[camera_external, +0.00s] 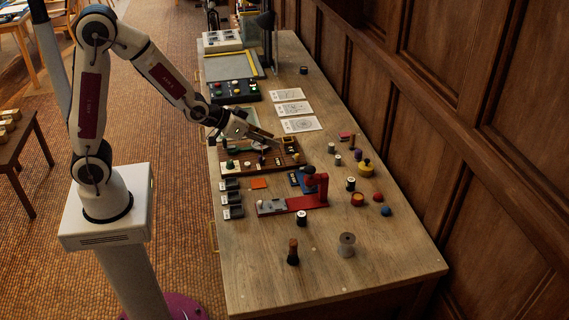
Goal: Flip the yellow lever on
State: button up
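My gripper (268,137) is above the far side of a brown board (290,161) on the table, pointing right and slightly down. Its fingers are small and dark here, and I cannot tell whether they are open or shut. The board carries several small fittings, among them green and white knobs at its left. A yellow square-looking part (289,141) is at the board's far right, just beyond the fingertips; I cannot tell whether it is touched. I cannot make out a yellow lever for certain. My gripper and wrist hide part of the board.
A black button box (234,91) and white printed sheets (301,124) lie farther back. A red stand (308,199), small grey boxes (232,198), spools and a yellow knobbed piece (366,168) are nearer.

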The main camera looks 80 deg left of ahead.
jog(key=w+a+f+t+y, duration=0.1)
jog(key=w+a+f, duration=0.2)
jog(key=w+f, duration=0.15)
jog(key=n+t+y, duration=0.1)
send_near(296, 155)
jog(key=shift+w+d+f, duration=0.1)
jog(key=shift+w, duration=0.45)
jog(key=shift+w+f, duration=0.15)
jog(key=shift+w, duration=0.4)
jog(key=shift+a+f+y, duration=0.35)
jog(key=shift+f+y, duration=0.05)
jog(key=shift+f, duration=0.2)
jog(key=shift+w, duration=0.15)
jog(key=shift+x, duration=3.75)
jog(key=shift+r, duration=0.1)
grip_shut()
